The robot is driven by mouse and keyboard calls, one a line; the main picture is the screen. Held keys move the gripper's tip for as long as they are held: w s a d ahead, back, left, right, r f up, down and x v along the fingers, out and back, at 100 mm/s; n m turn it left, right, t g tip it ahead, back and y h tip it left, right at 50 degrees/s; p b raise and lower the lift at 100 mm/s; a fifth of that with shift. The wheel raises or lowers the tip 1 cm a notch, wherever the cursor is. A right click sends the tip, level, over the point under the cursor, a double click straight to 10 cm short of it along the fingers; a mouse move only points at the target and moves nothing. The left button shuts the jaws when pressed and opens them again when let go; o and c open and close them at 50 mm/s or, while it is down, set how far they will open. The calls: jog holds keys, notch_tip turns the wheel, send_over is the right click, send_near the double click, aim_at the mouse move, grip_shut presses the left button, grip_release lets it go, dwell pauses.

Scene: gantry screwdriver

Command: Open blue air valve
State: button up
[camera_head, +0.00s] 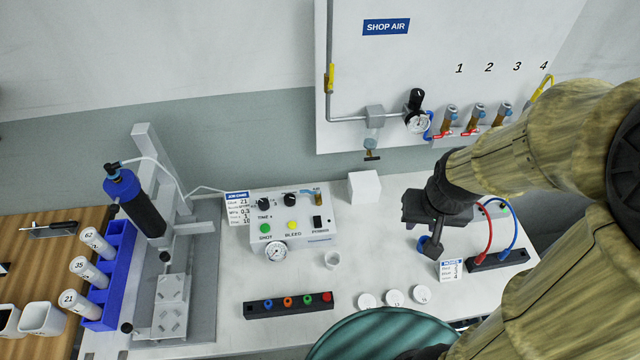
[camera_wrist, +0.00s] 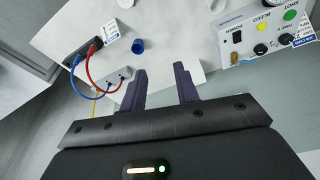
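A small valve with a blue handle and brass body (camera_head: 313,193) sits at the top right of the white control box (camera_head: 285,225). On the wall panel (camera_head: 420,45), numbered brass valves with blue parts and red handles (camera_head: 475,118) hang below the digits; which of these is the blue air valve I cannot tell. My gripper (camera_head: 432,238) is over the right part of the bench, apart from the box and below the panel. In the wrist view my gripper (camera_wrist: 161,88) has its two dark fingers spread, with nothing between them. My arm hides the area near number 4.
A black block with red and blue hoses (camera_head: 497,260) and a label card (camera_head: 451,269) stand near my gripper. A white cube (camera_head: 364,187), gauge (camera_head: 418,122), and white discs (camera_head: 394,297) are nearby.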

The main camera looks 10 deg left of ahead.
aim_at(305, 191)
dwell(0.3)
jog(key=w+a+f+m+g+y+b, duration=0.1)
jog(key=w+a+m+y+b, duration=0.4)
jog(key=w+a+m+b, duration=0.4)
jog(key=w+a+m, duration=0.5)
jog(key=w+a, duration=0.3)
jog(key=a, duration=0.1)
jog(key=shift+w+a+f+m+g, duration=0.2)
jog(key=shift+a+f+m+g, duration=0.1)
jog(key=shift+f+m, duration=0.1)
jog(key=shift+f, duration=0.1)
jog(key=b+x, duration=0.1)
jog(key=x, duration=1.6)
jog(key=shift+f, duration=0.15)
